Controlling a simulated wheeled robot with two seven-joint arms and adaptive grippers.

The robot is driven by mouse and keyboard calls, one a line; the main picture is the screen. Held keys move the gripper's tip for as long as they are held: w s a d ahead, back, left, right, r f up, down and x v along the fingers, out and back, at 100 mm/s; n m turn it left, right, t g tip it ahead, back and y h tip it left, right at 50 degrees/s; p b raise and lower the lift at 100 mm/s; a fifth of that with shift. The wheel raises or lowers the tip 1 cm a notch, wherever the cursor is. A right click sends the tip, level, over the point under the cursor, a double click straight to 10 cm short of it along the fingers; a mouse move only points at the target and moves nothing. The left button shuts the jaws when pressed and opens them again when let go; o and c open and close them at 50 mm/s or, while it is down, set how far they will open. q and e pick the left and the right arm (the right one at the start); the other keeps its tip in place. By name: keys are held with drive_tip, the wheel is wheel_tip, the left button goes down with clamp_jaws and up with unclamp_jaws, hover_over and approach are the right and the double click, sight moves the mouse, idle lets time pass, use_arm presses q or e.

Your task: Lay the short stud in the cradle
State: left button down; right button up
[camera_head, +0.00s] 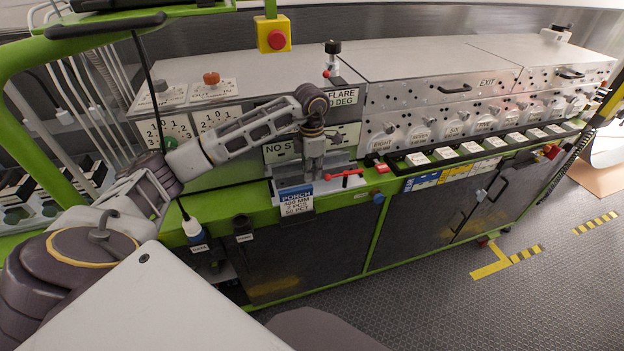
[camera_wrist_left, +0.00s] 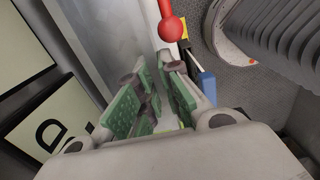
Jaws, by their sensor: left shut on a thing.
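My left gripper (camera_head: 313,160) points down over a grey metal fixture (camera_head: 289,184) above the blue and white PORCH label (camera_head: 297,198). I cannot tell for sure whether this fixture is the cradle. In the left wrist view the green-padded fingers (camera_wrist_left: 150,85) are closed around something. The held thing is almost wholly hidden between them; it fits the short stud, but its shape and ends do not show. My right gripper is not in view.
A red lever (camera_head: 345,176) stands just right of the gripper; its red knob (camera_wrist_left: 171,29) is close beyond the fingers in the wrist view. A numbered steel cabinet (camera_head: 450,105) fills the right. A dark cable hangs at left. The floor in front is clear.

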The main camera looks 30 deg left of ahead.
use_arm(q)
wheel_tip(320, 180, down, 3)
drive_tip(key=shift+r, duration=0.2)
drive_tip(key=shift+f, duration=0.2)
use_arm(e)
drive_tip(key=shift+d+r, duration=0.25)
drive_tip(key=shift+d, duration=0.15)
use_arm(q)
drive_tip(key=shift+f, duration=0.2)
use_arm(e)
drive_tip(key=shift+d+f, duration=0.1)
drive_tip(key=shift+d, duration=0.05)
use_arm(q)
drive_tip(key=c, duration=1.6)
unclamp_jaws()
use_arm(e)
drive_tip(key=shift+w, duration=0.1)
use_arm(q)
drive_tip(key=shift+r, duration=0.1)
